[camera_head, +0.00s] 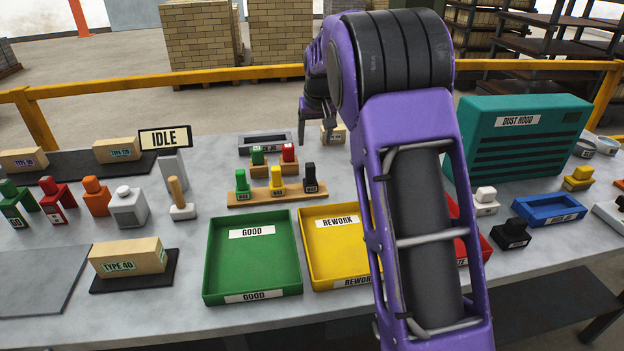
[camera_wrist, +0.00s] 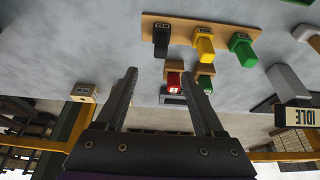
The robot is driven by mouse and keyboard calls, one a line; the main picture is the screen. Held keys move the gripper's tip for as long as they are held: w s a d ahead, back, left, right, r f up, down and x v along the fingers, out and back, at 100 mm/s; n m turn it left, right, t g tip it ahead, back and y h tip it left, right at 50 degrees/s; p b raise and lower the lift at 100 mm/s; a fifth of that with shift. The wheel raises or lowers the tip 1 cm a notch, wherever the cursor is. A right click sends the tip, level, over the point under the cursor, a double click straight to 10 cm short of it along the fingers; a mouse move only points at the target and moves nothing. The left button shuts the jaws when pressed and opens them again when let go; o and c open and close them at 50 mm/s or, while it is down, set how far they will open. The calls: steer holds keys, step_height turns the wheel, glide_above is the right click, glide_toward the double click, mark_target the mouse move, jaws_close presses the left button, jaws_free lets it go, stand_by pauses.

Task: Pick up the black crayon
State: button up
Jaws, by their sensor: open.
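The black crayon (camera_head: 310,180) stands upright at the right end of a wooden rack (camera_head: 262,198), beside a yellow crayon (camera_head: 276,180) and a green crayon (camera_head: 242,184). In the wrist view, which is turned over, the black crayon (camera_wrist: 161,40) is at the upper middle, beyond the fingertips and clear of them. My gripper (camera_wrist: 162,74) is open and empty, its two fingers apart. In the head view it is partly hidden behind my purple arm, above and behind the rack.
A green tray (camera_head: 212,262) and a yellow tray (camera_head: 310,250) lie in front. A teal dust hood (camera_head: 530,140) stands right. An IDLE sign (camera_head: 165,138) stands left.

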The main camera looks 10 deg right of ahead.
mark_target(310, 164)
steer(key=x, duration=0.8)
steer(key=shift+w, duration=0.1)
steer(key=shift+w+x, duration=0.15)
steer(key=shift+x, duration=1.25)
steer(key=shift+w+x, duration=0.1)
steer(key=shift+x, duration=1.3)
steer(key=shift+a+r, duration=0.1)
steer(key=shift+r, duration=0.05)
jaws_close()
